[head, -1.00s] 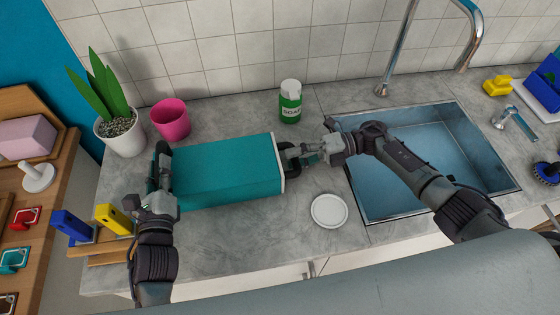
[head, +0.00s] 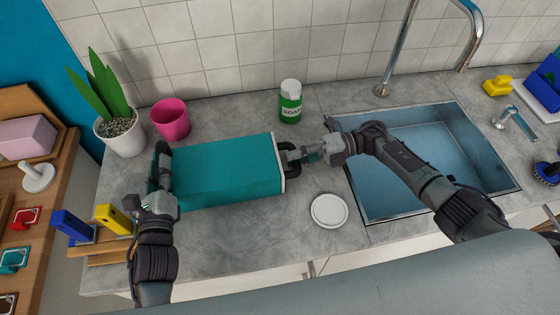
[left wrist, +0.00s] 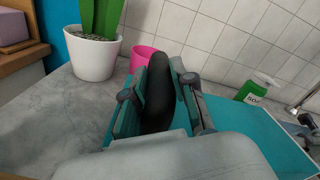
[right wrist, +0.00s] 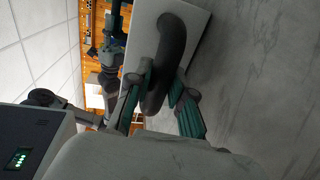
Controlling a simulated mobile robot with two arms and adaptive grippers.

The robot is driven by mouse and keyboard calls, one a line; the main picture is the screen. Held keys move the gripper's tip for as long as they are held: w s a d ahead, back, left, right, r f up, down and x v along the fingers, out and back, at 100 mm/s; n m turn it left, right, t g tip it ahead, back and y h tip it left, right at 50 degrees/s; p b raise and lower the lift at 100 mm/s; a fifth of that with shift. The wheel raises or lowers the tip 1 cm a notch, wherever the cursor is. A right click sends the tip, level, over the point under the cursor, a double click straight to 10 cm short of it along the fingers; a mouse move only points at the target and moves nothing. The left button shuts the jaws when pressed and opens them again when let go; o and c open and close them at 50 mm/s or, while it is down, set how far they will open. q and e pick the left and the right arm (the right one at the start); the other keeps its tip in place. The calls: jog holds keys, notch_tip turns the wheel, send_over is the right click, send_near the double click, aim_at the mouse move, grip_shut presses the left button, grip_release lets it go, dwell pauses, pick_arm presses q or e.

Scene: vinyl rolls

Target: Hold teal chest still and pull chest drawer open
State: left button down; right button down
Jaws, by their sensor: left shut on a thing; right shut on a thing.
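The teal chest (head: 225,170) lies on the grey counter, its white drawer front (head: 280,163) facing right and flush against the body, with no gap visible. My left gripper (head: 163,178) is shut on a dark handle at the chest's left end; this side handle (left wrist: 157,95) stands between the fingers in the left wrist view. My right gripper (head: 293,157) is shut on the dark drawer handle, which the fingers partly cover. In the right wrist view the curved drawer handle (right wrist: 172,45) sits between the fingers, against the pale drawer front (right wrist: 143,22).
A white round lid or dish (head: 329,210) lies right of the chest, before the sink (head: 420,150). A green soap bottle (head: 290,102), pink cup (head: 171,119) and potted plant (head: 121,135) stand behind. Blue and yellow blocks (head: 113,219) are near my left arm.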

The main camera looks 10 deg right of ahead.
jog(key=shift+d, duration=0.75)
jog(key=shift+w+d, duration=0.15)
jog(key=shift+d, duration=5.9)
jog(key=c, duration=1)
grip_release()
jog(key=shift+c, duration=0.2)
jog(key=shift+d, duration=2.45)
